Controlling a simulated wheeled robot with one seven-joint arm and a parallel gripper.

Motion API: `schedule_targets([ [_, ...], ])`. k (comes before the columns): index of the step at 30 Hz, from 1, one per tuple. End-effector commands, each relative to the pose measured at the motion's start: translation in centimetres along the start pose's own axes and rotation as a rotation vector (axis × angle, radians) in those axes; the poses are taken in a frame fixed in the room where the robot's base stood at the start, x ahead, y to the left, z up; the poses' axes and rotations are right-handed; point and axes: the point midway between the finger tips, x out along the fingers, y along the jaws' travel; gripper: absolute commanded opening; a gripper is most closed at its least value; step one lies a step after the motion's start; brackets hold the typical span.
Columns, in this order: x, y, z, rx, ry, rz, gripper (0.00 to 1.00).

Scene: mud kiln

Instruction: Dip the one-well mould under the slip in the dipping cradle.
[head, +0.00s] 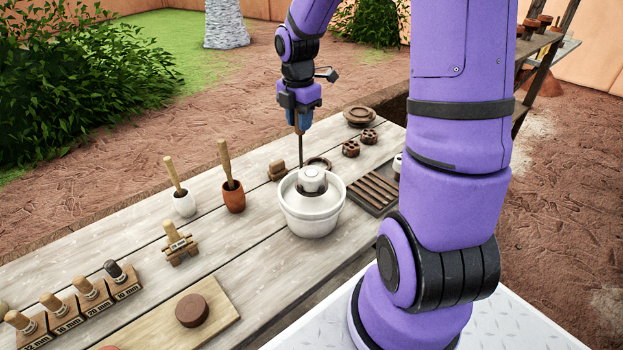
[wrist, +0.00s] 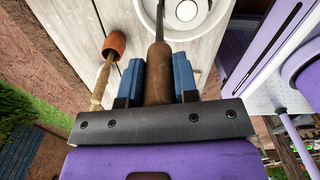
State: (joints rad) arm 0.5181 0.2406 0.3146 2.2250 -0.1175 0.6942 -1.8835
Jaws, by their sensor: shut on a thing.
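My gripper (head: 300,122) is above the far rim of a white bowl, pointing down. Its blue fingers, also in the wrist view (wrist: 158,75), are shut on the brown handle (wrist: 158,62) of a tool. The tool's thin dark shaft (head: 301,150) runs down towards the bowl's back edge; I cannot tell whether its lower end touches anything. The white bowl (head: 312,222) stands on the bench with a pale, round-topped piece (head: 312,178) at its middle; both show partly at the top of the wrist view. I cannot tell which piece is the one-well mould, or the slip level.
Two mortars with pestles, one white (head: 184,205) and one terracotta (head: 232,198), stand left of the bowl. A slatted dark tray (head: 372,192) lies right, and small brown discs (head: 351,148) lie behind.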

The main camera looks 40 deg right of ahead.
Motion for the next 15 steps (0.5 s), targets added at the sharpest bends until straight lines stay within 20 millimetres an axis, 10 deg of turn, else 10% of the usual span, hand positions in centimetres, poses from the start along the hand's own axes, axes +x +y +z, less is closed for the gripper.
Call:
schedule_targets([
  [15,-1.4,0.0,0.0,0.000,-0.001,0.002,0.03],
])
